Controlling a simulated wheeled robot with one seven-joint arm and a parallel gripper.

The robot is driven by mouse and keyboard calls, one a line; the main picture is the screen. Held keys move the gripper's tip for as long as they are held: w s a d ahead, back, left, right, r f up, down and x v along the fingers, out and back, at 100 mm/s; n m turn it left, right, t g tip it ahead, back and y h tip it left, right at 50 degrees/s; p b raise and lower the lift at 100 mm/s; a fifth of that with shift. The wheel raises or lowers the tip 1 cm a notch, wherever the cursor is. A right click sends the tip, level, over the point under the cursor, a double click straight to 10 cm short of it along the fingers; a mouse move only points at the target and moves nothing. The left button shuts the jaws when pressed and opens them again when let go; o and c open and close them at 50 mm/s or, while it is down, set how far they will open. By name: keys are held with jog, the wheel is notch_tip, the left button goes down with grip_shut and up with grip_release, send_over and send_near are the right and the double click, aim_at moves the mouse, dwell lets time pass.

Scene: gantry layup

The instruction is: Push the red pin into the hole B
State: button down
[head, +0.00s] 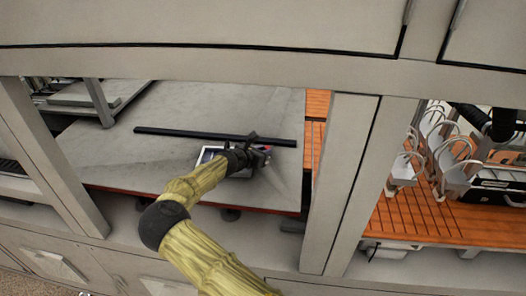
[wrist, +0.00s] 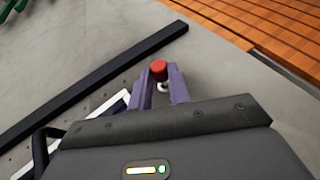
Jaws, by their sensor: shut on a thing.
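In the wrist view, the red pin (wrist: 159,70) stands between the two purple fingers of my gripper (wrist: 161,84). The fingers are shut on it, with its red top above them and a pale part below. In the head view, my gripper (head: 262,157) is over the right part of the grey table, near a white-framed panel (head: 208,154). The same panel shows partly in the wrist view (wrist: 112,108), mostly hidden behind my gripper body. No hole marked B can be made out in either view.
A long black bar (head: 185,133) lies across the grey table (head: 240,105) beyond my gripper. Pale frame posts (head: 345,180) stand on both sides of the opening, with a beam above.

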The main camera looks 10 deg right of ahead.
jog(key=shift+f+b, duration=0.3)
jog(key=shift+f, duration=0.2)
jog(key=c, duration=1.2)
grip_release()
jog(key=shift+c, duration=0.2)
jog(key=shift+s+f, duration=0.1)
jog(key=shift+s+a+b, duration=0.3)
jog(key=shift+a+b, duration=0.1)
jog(key=shift+a, duration=0.1)
jog(key=r+b+v, duration=0.1)
jog(key=b+v, duration=0.4)
jog(key=v, duration=1.1)
jog(key=shift+d, duration=0.1)
